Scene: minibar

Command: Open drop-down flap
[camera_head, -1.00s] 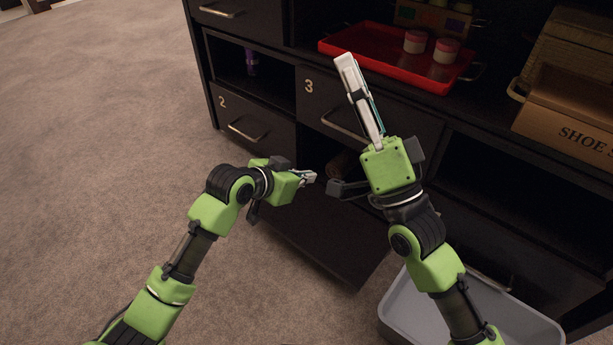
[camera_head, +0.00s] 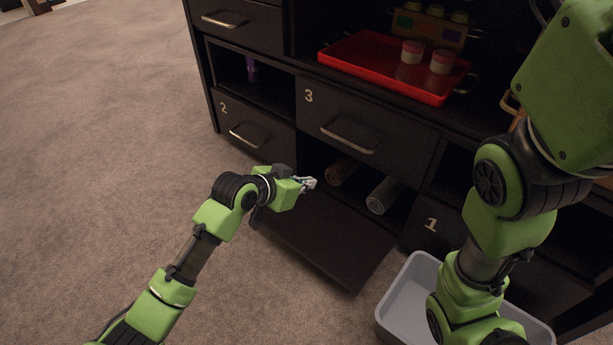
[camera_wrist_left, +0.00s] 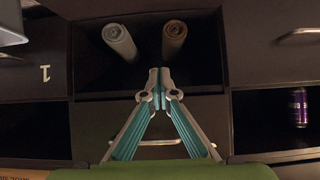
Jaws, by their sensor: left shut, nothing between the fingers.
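The drop-down flap (camera_head: 325,235) is a dark panel under drawer 3, swung down and outward from its compartment. The compartment is open and holds two rolled items, a brown one (camera_head: 342,171) and a grey one (camera_head: 384,194). My left gripper (camera_head: 311,183) is shut and empty above the flap, near the opening's left side. In the left wrist view, which is upside down, its closed fingertips (camera_wrist_left: 160,80) are in front of the compartment, with the grey roll (camera_wrist_left: 120,42) and brown roll (camera_wrist_left: 174,38) behind. My right arm fills the right side; its gripper is out of view.
Drawer 3 (camera_head: 400,143) is above the opening, drawer 2 (camera_head: 270,138) to its left, and a front marked 1 (camera_head: 440,232) to its right. A grey bin (camera_head: 395,310) stands on the floor at right. A red tray (camera_head: 350,60) is above. Carpet at left is free.

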